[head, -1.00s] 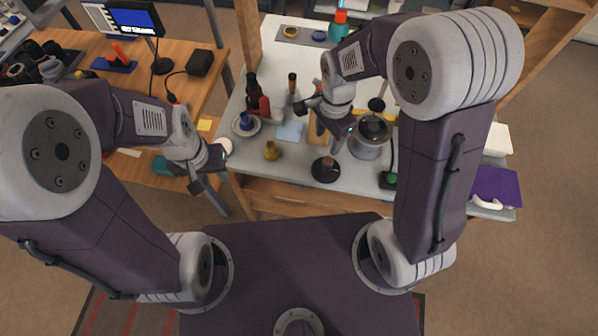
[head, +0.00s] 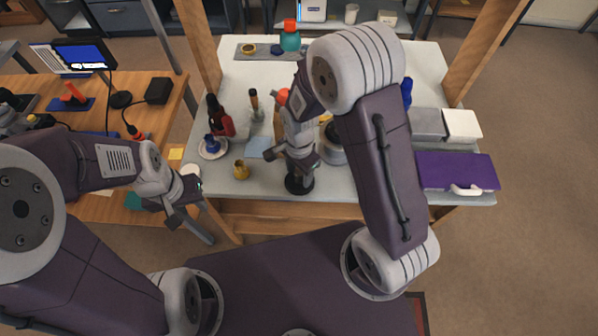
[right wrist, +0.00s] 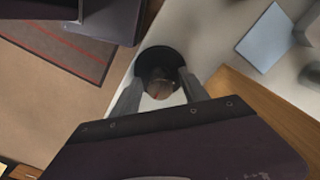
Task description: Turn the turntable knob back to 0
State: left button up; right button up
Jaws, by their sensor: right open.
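A round black base (head: 299,187) with a brownish knob-like top stands near the table's front edge. In the right wrist view the brownish top (right wrist: 159,84) shows between my fingers, with the black base (right wrist: 160,58) beyond it. I cannot read any marks or a 0 on it. My right gripper (head: 299,168) is open above the base, one finger on each side of the top; I cannot tell whether they touch. A grey round device (head: 333,155), perhaps the turntable, is mostly hidden behind my right arm. My left gripper (head: 182,207) hangs off the table's front left; its jaws are unclear.
On the white table (head: 350,62), a brass-coloured piece (head: 241,170), a blue item on a saucer (head: 213,152), a dark bottle (head: 213,107) and a blue sheet (head: 260,148) stand left of my right gripper. A purple case (head: 457,171) lies at the right.

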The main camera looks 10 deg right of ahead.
grip_shut()
jog(key=shift+r+n, duration=0.1)
jog(key=shift+n, duration=0.2)
jog(key=n+p, duration=0.1)
jog(key=n, duration=0.2)
jog(key=shift+p, duration=0.35)
jog(key=n+p, duration=0.1)
jog(key=n, duration=0.4)
jog(key=shift+p, duration=0.4)
jog(key=n+p, duration=0.1)
jog(key=n, duration=0.3)
jog(key=shift+d+n, duration=0.1)
jog(key=shift+n, duration=0.3)
jog(key=n+p, duration=0.1)
jog(key=n, duration=0.3)
jog(key=shift+w, duration=0.1)
jog(key=shift+n, duration=0.3)
